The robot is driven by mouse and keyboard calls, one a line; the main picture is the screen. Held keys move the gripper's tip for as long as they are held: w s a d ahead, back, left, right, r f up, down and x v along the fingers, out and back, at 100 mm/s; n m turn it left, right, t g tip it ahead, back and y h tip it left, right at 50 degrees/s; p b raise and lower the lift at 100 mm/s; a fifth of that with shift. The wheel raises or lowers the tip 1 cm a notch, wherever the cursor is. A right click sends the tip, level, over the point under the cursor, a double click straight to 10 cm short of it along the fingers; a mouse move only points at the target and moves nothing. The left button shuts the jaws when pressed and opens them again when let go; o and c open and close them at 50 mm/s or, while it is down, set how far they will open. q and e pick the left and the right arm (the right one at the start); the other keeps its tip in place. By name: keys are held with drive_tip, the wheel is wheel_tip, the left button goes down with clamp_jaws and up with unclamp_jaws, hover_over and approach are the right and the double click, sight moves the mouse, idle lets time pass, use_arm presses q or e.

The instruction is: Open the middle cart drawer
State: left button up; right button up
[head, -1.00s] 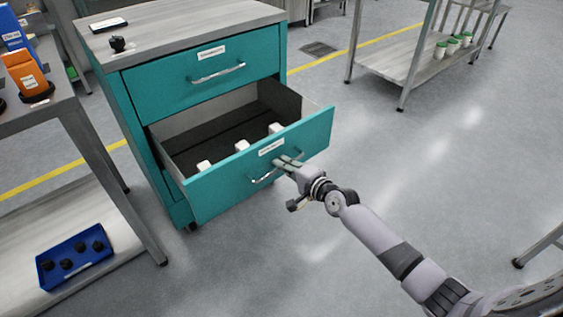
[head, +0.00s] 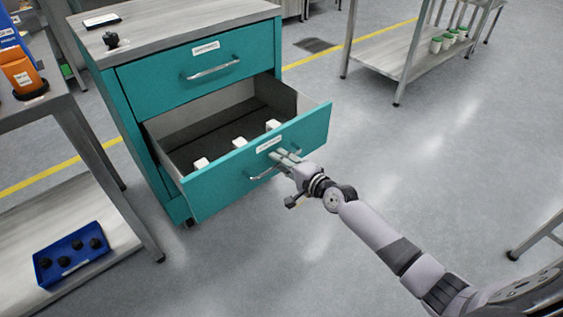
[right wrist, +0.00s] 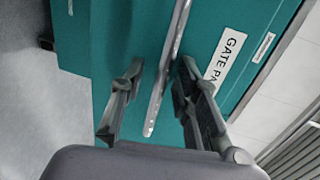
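The teal cart (head: 135,140) stands left of centre in the head view. Its middle drawer (head: 228,178) is pulled well out, with the interior showing. The drawer's bar handle (head: 262,174) also shows in the right wrist view (right wrist: 162,85). My right gripper (head: 285,158) is at this handle. In the right wrist view its two fingers (right wrist: 158,92) stand apart on either side of the bar, with gaps visible, so it looks open around the handle and not clamped. My left gripper is not in view.
The top drawer (head: 200,75) is shut. Several white items (head: 240,142) lie in the middle drawer. A bench with a blue tray (head: 70,255) on its lower shelf is at left. A shelf rack (head: 400,55) stands at back right. The floor right of the cart is open.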

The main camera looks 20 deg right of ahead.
drive_tip(key=v, duration=1.2)
idle(0.4)
